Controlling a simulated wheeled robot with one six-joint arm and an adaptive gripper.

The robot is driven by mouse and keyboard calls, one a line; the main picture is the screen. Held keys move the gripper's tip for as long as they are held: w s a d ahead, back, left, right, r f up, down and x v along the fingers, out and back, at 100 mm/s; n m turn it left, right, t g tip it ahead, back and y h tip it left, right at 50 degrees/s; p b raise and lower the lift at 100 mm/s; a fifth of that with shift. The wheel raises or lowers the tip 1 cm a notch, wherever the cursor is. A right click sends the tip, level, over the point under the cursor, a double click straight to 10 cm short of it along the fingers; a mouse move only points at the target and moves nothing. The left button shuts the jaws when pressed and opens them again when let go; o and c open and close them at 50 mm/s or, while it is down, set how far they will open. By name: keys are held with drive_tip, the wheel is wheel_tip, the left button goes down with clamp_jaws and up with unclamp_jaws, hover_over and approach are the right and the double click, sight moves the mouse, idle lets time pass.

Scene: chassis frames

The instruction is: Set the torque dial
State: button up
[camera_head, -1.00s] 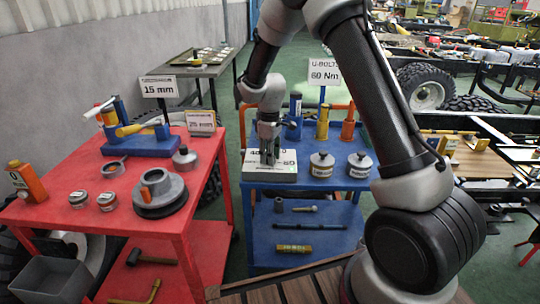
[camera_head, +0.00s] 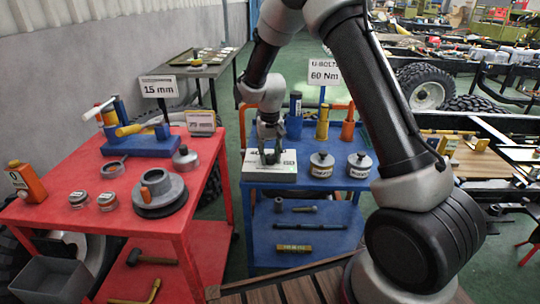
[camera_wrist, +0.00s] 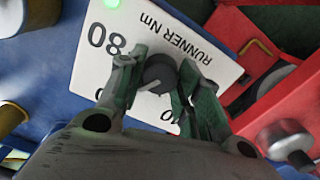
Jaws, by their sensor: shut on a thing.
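The torque dial is a dark round knob (camera_wrist: 158,72) on the white face of a box labelled "RUNNER Nm" (camera_wrist: 200,22). In the wrist view, a pale mark on the knob points to the lower left. "80" shows left of it; another number is partly hidden by a finger. My gripper (camera_wrist: 157,80) has a finger on each side of the knob, shut on it. A sign (camera_head: 325,72) behind reads "U-BOLT 60 Nm".
Two lidded tins (camera_head: 321,165) stand right of the box on the blue cart (camera_head: 310,190). Upright blue, yellow and orange tools stand behind. A green light (camera_wrist: 112,3) glows on the box.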

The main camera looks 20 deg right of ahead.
sight(270, 156)
drive_tip(key=m, duration=1.1)
drive_tip(key=shift+m, duration=0.5)
drive_tip(key=o, duration=1)
drive_tip(key=shift+o, duration=0.2)
wheel_tip(270, 156, up, 12)
